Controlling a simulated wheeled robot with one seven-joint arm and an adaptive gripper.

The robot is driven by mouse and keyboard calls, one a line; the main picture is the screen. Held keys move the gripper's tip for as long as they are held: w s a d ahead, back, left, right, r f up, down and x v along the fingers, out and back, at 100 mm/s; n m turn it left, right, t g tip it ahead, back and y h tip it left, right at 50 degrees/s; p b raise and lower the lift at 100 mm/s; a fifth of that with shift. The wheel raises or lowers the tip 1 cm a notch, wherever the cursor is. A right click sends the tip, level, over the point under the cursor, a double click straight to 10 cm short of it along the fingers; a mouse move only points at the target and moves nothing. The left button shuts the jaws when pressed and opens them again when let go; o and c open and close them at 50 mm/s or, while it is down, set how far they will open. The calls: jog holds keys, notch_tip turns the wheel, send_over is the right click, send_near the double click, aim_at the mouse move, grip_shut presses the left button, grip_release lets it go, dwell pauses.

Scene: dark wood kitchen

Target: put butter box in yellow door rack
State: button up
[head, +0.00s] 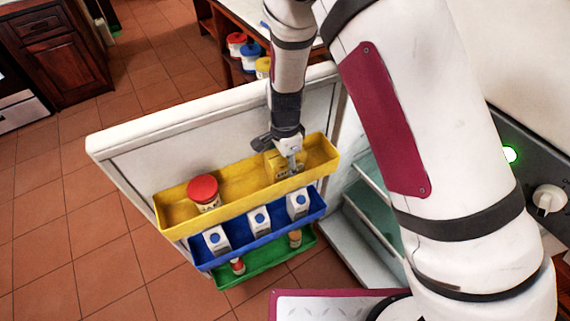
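The yellow door rack (238,188) is the top one of three coloured racks on the inside of the open white fridge door. A small yellow box with dark lettering, which looks like the butter box (284,173), is in the right half of this rack, partly hidden by my gripper. My gripper (292,164) points down into the rack, right at the box. The fingers overlap the box in the picture. I cannot tell whether they grip it or stand open around it, nor whether the box rests on the rack floor.
A red-lidded jar (203,191) stands in the yellow rack's left half. The blue rack (279,222) below holds white cartons; the green rack (268,260) holds small bottles. The fridge door (130,143) stands open over the tiled floor. Several jars (250,55) sit on a shelf behind.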

notch_tip(320, 180, up, 12)
jog(key=shift+f, duration=0.1)
dwell(0.4)
jog(key=s+d+r+n+t+y, duration=0.1)
jog(key=s+d+r+n, duration=0.25)
jog(key=d+r, duration=0.4)
jog(key=s+d+r+n+t+y, duration=0.1)
jog(key=s+d+r+n, duration=0.3)
jog(key=r, duration=0.6)
jog(key=s+d+r+n+t+h, duration=0.1)
jog(key=s+d+r+n, duration=0.1)
jog(key=s+d, duration=0.2)
jog(key=s+d+r+n+t+h, duration=0.1)
jog(key=s+d+r+n, duration=0.2)
jog(key=s, duration=0.8)
jog(key=shift+d+t, duration=0.4)
jog(key=shift+d, duration=0.55)
jog(key=shift+s, duration=0.1)
